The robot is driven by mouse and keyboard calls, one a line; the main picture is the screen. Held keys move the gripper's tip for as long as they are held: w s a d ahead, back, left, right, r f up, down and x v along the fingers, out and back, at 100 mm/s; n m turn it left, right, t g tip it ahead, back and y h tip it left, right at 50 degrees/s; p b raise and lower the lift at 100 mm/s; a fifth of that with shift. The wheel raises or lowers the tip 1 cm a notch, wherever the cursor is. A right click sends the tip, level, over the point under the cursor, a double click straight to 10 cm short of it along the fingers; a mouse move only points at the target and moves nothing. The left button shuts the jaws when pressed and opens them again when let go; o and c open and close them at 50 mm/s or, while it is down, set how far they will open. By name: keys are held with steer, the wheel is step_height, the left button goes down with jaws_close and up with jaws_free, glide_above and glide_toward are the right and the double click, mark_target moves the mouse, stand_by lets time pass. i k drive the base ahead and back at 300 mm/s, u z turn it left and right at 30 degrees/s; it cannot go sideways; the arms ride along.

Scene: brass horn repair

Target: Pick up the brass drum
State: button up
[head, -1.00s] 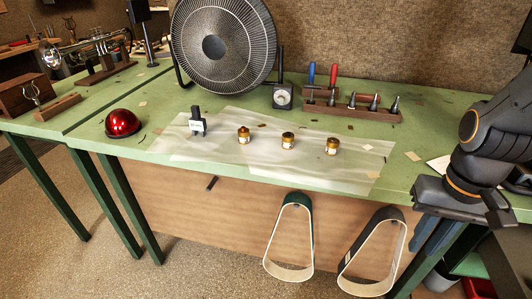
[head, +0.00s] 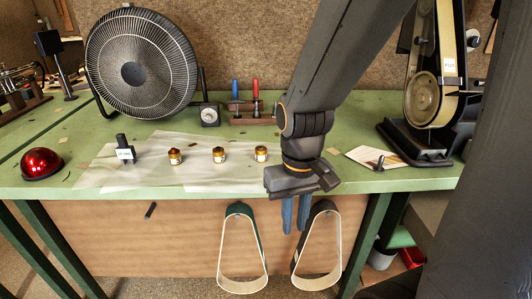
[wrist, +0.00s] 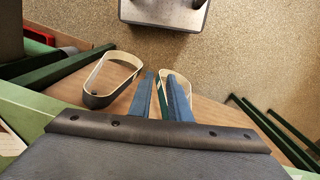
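Three small brass drums with pale labels stand upright in a row on the translucent sheet: a left one (head: 175,157), a middle one (head: 219,155) and a right one (head: 261,154). The pictures do not show which one the task means. My gripper (head: 295,228) points down in front of the bench's front edge, right of and nearer than the drums. Its two blue fingers, also in the wrist view (wrist: 158,75), have a narrow gap with nothing held between them. No drum shows in the wrist view.
A black stand with a white label (head: 124,150) is left of the drums, and a red dome (head: 42,163) farther left. A fan (head: 142,64) and a tool rack (head: 249,117) stand behind. Two sanding belts (head: 242,250) hang below the front edge. A belt machine (head: 428,100) is at right.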

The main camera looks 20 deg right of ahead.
mark_target(260, 155)
steer(key=k, duration=0.5)
steer(key=u, duration=0.7)
steer(key=i, duration=1.15)
steer(key=z, duration=0.15)
